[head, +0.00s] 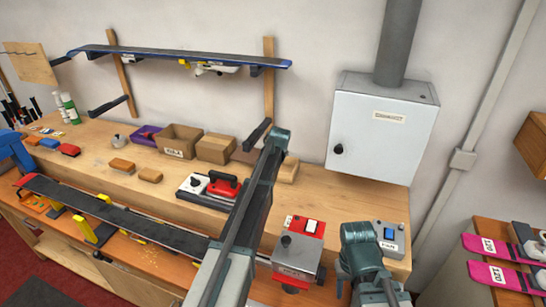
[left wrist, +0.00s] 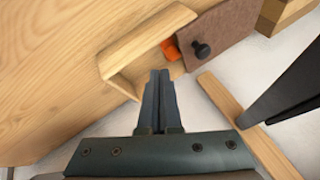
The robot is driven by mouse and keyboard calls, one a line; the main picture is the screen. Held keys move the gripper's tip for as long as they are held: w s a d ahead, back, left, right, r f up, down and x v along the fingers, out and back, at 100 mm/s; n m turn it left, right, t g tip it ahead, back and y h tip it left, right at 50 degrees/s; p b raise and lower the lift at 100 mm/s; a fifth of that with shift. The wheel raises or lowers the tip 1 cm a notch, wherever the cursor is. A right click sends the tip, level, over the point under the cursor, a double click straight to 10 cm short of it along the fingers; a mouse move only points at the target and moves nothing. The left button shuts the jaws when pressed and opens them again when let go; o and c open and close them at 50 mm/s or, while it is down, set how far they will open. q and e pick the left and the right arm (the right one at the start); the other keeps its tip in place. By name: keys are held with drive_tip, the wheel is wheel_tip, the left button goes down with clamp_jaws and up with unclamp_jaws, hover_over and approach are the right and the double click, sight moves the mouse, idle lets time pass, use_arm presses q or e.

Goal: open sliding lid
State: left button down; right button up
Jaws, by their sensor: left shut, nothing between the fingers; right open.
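In the left wrist view a pale wooden box (left wrist: 150,48) lies at the centre, with a brown sliding lid (left wrist: 232,28) at its right end. The lid bears a round black knob (left wrist: 201,49). Something orange (left wrist: 170,48) shows between box wall and lid. My left gripper (left wrist: 160,76) is shut and empty, its tips close to the box's near wall, left of the knob; contact is unclear. In the head view the box (head: 288,171) is partly hidden behind my left arm. My right gripper (head: 385,290) is open and low at the front right, away from the box.
Cardboard boxes (head: 180,140) stand left of the wooden box on the bench. A long ski (head: 110,212) lies along the front. A grey cabinet (head: 382,125) hangs at the back right.

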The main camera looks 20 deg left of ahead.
use_arm(q)
drive_tip(key=p+v, duration=0.6)
drive_tip(key=v, duration=0.3)
drive_tip(key=shift+r+p, duration=0.25)
drive_tip(key=shift+p, duration=0.05)
use_arm(e)
wheel_tip(320, 180, up, 8)
use_arm(q)
drive_tip(key=shift+a, duration=0.1)
use_arm(e)
drive_tip(key=shift+a, duration=0.1)
use_arm(q)
drive_tip(key=shift+s, duration=0.1)
use_arm(e)
drive_tip(key=shift+f, duration=0.1)
